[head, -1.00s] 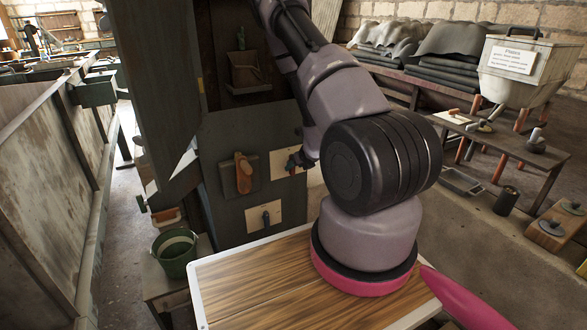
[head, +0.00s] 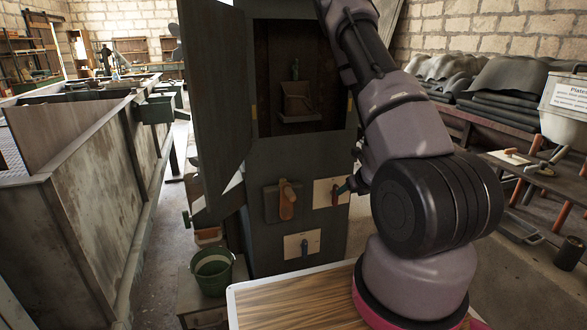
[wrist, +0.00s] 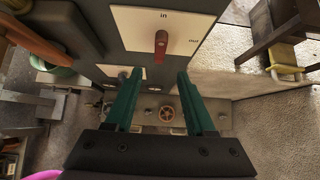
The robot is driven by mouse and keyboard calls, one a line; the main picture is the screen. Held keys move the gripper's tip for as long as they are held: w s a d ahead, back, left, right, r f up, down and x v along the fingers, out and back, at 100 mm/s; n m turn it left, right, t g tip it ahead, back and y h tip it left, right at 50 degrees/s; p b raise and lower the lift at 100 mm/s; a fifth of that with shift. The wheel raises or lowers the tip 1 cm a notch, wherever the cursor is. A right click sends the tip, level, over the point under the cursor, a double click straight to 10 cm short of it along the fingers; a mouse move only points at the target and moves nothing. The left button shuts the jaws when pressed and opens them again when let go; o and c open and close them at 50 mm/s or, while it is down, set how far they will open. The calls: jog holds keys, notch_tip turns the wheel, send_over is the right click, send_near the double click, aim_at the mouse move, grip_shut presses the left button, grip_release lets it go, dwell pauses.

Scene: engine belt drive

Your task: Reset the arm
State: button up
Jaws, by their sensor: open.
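My gripper (wrist: 160,78) is open, with its two green fingers apart and nothing between them. In the wrist view a red lever (wrist: 161,44) on a white plate (wrist: 200,22) marked "in" and "out" lies just beyond the fingertips; I see no contact. In the head view my arm reaches to that plate (head: 322,194) on the front of the dark cabinet (head: 262,160), and my wrist partly hides it. Left of it is an orange-brown handle (head: 287,200). Below is a second pale plate (head: 293,250) with a dark blue lever (head: 304,247).
The cabinet's door (head: 222,95) stands open at the left. A green bucket (head: 212,270) stands on a low stand at the cabinet's left. A large trough (head: 100,180) runs along the left. A bench (head: 540,185) is at the right. Floor shows between trough and cabinet.

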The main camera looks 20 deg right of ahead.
jog(key=s+a+r+n+g+y, duration=0.2)
jog(key=a+r+n+y, duration=0.9)
jog(key=a+r, duration=1.05)
jog(key=s+d+r+n+h, duration=0.2)
jog(key=s+r+n+h, duration=0.2)
jog(key=s+r+n, duration=0.5)
jog(key=s+d+r+n+h, duration=0.3)
jog(key=s+r+n+h, duration=0.2)
jog(key=s+r+n, duration=0.4)
jog(key=shift+s+d+n, duration=0.15)
jog(key=shift+n, duration=1.05)
